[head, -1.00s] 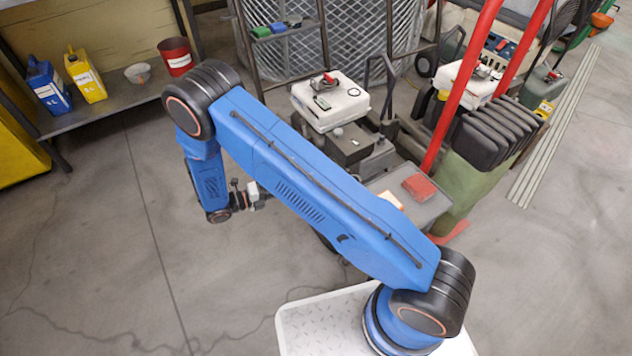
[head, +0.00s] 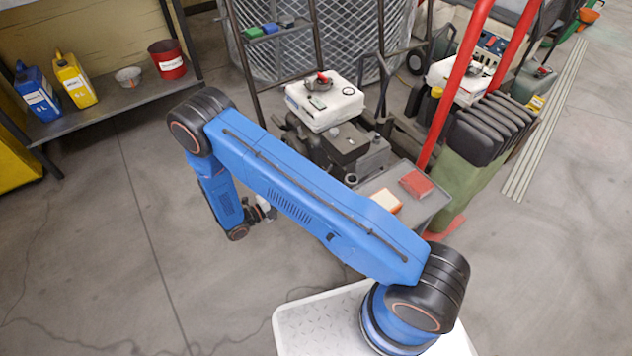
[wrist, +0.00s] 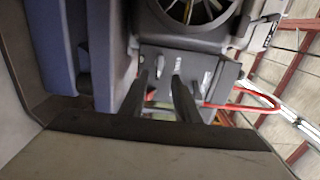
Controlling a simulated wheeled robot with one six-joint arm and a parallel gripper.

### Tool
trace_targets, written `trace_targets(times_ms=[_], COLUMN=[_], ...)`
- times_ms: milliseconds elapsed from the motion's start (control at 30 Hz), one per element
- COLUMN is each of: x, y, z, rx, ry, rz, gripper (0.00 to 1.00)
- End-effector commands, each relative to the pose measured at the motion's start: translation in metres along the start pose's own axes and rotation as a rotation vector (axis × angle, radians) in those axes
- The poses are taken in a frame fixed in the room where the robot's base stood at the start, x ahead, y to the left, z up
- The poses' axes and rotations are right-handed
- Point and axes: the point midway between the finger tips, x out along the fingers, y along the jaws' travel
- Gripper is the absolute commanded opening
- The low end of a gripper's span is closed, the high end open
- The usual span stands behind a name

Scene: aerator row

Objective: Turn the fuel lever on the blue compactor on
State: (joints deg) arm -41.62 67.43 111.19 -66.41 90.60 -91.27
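My gripper (head: 264,211) hangs low at the left of a machine with a white tank (head: 325,101) and a dark engine (head: 350,150). In the wrist view my gripper's two dark fingers (wrist: 165,95) stand apart with nothing between them. Beyond them is a grey panel (wrist: 195,70) with a small pale lever-like part (wrist: 160,72) seen between the fingertips. Above it is a round finned cover (wrist: 190,10). I cannot tell which part is the fuel lever or how it is set. No clearly blue compactor shows in the head view; my arm hides part of the machine.
A grey tray (head: 430,205) holds a red box (head: 416,184) and an orange-white box (head: 386,201). Red bars (head: 455,90) rise beside a green machine (head: 465,175). A shelf (head: 120,103) stands at the left. The floor (head: 90,250) at the left is clear.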

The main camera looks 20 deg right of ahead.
Motion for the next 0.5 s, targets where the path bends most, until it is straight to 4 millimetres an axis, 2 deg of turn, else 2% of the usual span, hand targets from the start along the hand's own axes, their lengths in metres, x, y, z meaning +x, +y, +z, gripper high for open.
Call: trace_targets(times_ms=[33,300,500], x=[0.011,0.057,0.084], y=[0.0,0.0,0.0], z=[-0.001,-0.001,0.0], rx=[-0.001,-0.001,-0.001], ry=[0.003,0.003,0.002], rz=[0.0,0.001,0.001], gripper=[0.29,0.29,0.29])
